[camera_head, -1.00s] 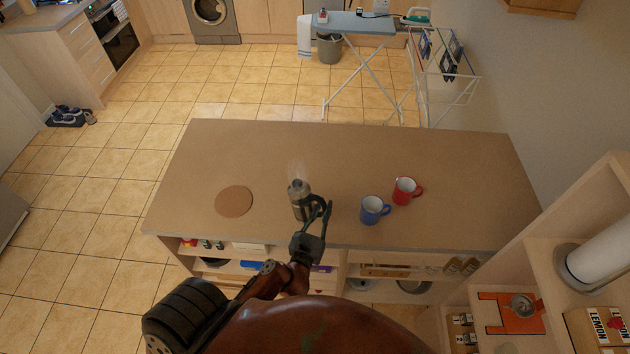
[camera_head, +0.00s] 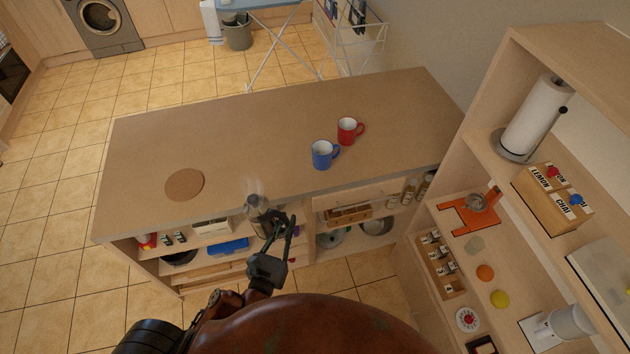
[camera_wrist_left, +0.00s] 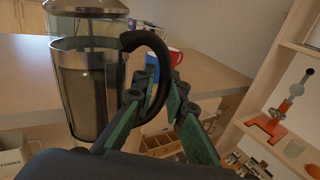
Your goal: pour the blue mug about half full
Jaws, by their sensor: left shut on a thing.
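The blue mug (camera_head: 322,156) stands upright on the counter (camera_head: 235,130) near its front edge, right of the middle. Its inside is too small to read. My left gripper (camera_head: 278,224) is shut on the black handle of a steaming French press (camera_head: 257,207), held upright at the counter's front edge. In the left wrist view, the press (camera_wrist_left: 88,95) has a metal frame and lid, and the handle passes between the gripper's fingers (camera_wrist_left: 160,95). The blue mug (camera_wrist_left: 152,62) is partly hidden behind the handle there. My right gripper is not in view.
A red mug (camera_head: 347,131) stands right behind the blue one. A round cork mat (camera_head: 185,185) lies on the counter's left. A shelf unit with a paper towel roll (camera_head: 538,115), a tea box (camera_head: 552,200) and an orange stand (camera_head: 468,215) is at right. The counter's middle is clear.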

